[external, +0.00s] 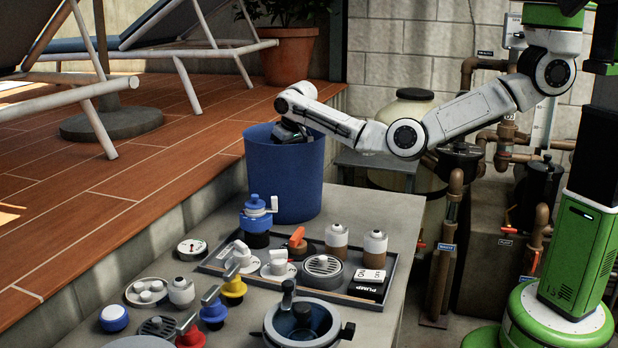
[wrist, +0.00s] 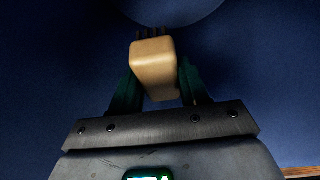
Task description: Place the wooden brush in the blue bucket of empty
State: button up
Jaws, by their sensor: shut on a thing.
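The blue bucket (external: 283,180) stands upright at the far end of the grey counter. My gripper (external: 292,135) is at the bucket's mouth, with its end reaching down behind the near rim; its fingertips are hidden in the external view. In the wrist view my gripper (wrist: 158,85) is shut on the wooden brush (wrist: 153,68), a tan block with dark bristles at its far end. Dark blue bucket wall (wrist: 60,60) surrounds the brush there, and a paler round patch, which looks like the bucket's floor, shows beyond it. The brush is hidden in the external view.
A tray (external: 213,266) with several valves, jars and fittings lies in front of the bucket. More coloured valves and a grey pot (external: 301,322) stand nearer. A raised wooden deck (external: 110,215) borders the counter on the left; pipes and a tank (external: 412,108) are at right.

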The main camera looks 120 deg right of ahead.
jog(key=shift+f, duration=0.55)
jog(key=o, duration=0.9)
jog(key=shift+r, duration=0.1)
jog(key=shift+r, duration=0.25)
jog(key=b+v, duration=0.1)
jog(key=v, duration=1.1)
jog(key=shift+r, duration=0.25)
